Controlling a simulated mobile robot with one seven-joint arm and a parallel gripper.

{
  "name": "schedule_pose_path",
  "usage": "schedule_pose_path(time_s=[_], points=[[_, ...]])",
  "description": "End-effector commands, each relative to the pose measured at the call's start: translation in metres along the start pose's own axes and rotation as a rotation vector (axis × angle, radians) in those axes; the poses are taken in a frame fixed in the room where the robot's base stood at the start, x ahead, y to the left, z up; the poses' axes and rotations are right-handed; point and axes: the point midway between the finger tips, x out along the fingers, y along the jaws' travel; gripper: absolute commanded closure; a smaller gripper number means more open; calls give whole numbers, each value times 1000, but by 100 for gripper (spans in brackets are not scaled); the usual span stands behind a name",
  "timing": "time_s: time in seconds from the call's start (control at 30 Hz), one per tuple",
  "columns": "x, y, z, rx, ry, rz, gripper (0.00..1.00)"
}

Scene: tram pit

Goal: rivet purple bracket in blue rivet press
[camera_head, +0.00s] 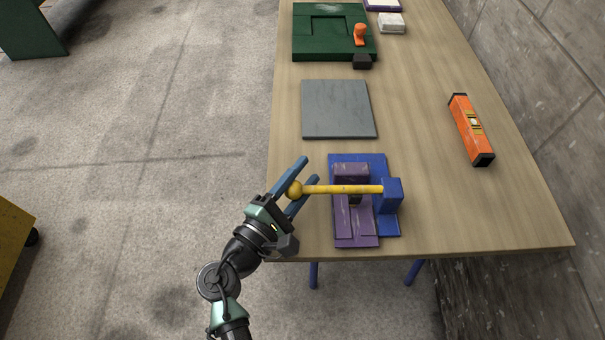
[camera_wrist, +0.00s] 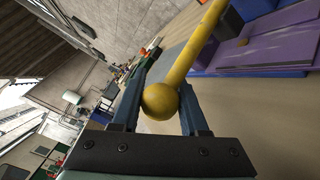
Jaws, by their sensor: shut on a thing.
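The blue rivet press (camera_head: 392,195) sits near the table's front edge, with a blue base plate and a blue block at its right. A yellow lever (camera_head: 343,189) reaches left from that block and ends in a round knob (camera_head: 294,190). The purple bracket (camera_head: 354,222) lies on the press base under the lever, which hides part of it. My gripper (camera_head: 310,169) is shut on the lever's knob. In the wrist view the yellow knob (camera_wrist: 160,101) sits between both blue fingers, and the purple surface (camera_wrist: 262,57) shows at the right. The rivet point is hidden.
A grey plate (camera_head: 338,109) lies behind the press. An orange spirit level (camera_head: 471,129) lies at the right. A green fixture (camera_head: 318,48) with an orange clamp (camera_head: 360,34) stands at the far end. A concrete wall borders the table's right side.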

Motion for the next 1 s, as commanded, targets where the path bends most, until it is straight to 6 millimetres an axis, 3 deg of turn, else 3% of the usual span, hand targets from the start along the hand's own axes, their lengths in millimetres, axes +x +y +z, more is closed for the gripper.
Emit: schedule_pose_path(time_s=[0.27,0.63,1.0], points=[[0,26,20,124,46,-69,100],[10,62,62,403,149,-224,100],[25,76,98,650,241,-357,100]])
